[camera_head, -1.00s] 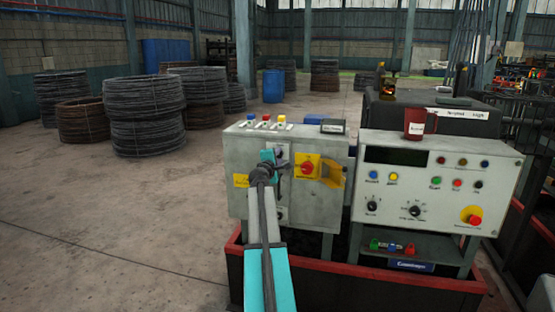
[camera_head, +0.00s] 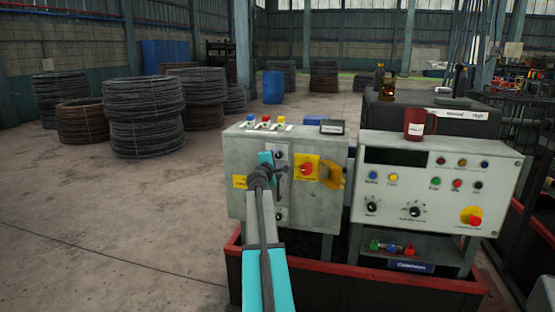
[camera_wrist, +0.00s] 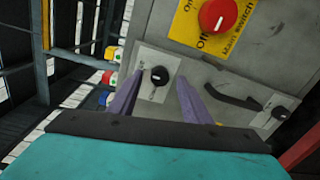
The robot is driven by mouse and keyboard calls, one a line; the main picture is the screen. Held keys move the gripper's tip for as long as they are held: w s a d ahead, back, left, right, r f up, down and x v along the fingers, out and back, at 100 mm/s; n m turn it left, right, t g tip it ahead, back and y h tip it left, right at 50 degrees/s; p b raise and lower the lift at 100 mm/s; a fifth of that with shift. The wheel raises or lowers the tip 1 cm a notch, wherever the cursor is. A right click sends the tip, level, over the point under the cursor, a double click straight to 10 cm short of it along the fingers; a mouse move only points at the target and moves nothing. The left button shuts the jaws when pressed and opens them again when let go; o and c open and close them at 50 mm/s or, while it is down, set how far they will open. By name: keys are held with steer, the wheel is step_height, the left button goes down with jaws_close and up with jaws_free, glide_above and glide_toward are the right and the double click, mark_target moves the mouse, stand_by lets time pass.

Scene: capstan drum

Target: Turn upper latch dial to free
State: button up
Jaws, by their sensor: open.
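The upper latch dial (camera_wrist: 158,76) is a black round knob with a white mark on a pale plate. It also shows in the head view (camera_head: 279,154), high on the left cabinet's front. My gripper (camera_wrist: 160,79) is open, its two purple fingers pointing at the plate on either side of the dial with gaps on both sides. In the head view my gripper (camera_head: 272,168) is at the cabinet front, its fingertips hard to make out. A lower black dial (camera_wrist: 281,112) and a black handle (camera_wrist: 232,97) are on the same panel. The dial labels are unreadable.
A red main switch (camera_wrist: 218,14) on a yellow plate is beside the latch panel. Coloured buttons (camera_head: 266,120) top the grey cabinet (camera_head: 325,210). A control console (camera_head: 440,195) stands to the right. Open floor (camera_head: 110,230) lies to the left.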

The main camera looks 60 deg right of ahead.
steer(key=v, duration=1.2)
steer(key=shift+b, duration=0.3)
stand_by(0.4)
